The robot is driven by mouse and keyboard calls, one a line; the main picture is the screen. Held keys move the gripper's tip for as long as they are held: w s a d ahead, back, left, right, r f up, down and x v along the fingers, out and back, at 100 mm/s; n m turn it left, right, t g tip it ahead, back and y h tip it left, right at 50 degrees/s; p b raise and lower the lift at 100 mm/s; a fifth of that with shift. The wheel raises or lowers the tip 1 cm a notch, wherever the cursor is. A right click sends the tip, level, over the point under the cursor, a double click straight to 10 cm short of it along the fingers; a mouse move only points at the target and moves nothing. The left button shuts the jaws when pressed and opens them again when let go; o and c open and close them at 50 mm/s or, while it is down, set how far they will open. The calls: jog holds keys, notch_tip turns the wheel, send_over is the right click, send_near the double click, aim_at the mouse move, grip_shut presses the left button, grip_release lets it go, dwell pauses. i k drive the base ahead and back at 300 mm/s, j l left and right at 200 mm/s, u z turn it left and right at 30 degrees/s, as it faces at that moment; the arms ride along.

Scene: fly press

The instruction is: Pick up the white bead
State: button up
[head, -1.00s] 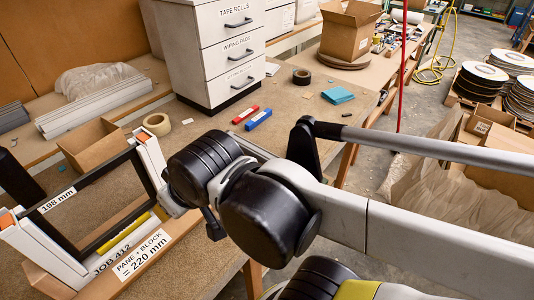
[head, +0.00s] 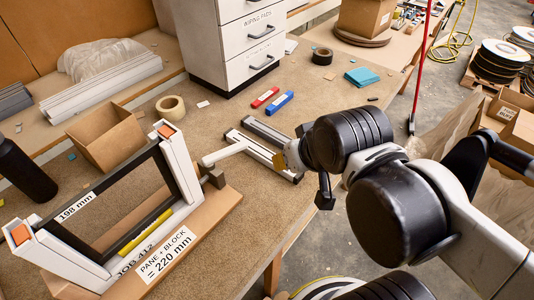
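Two pale strips with dark grooves lie side by side on the bench: a back one (head: 264,130) and a front one (head: 262,154). A short plain white piece (head: 222,155) lies at the left end of the front strip, at an angle to it. I cannot tell for sure which of these is the white bead. My gripper (head: 325,194) shows only as a small dark part below my wrist, right of the strips. Its fingers are not clear and I see nothing held.
A white frame (head: 180,165) labelled 198 mm stands on a wooden base at left, with a yellow strip (head: 145,232) on it. A small dark block (head: 215,178) is beside it. Red (head: 265,97) and blue (head: 279,104) bars, a tape roll (head: 171,107) and drawers (head: 245,45) are behind.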

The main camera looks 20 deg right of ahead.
aim_at(261, 154)
jog(key=i+l+u, duration=0.15)
jog(key=l, duration=0.3)
jog(key=i+l+u, duration=0.2)
jog(key=l, duration=0.2)
jog(key=l+u, duration=0.15)
jog(key=l, duration=0.3)
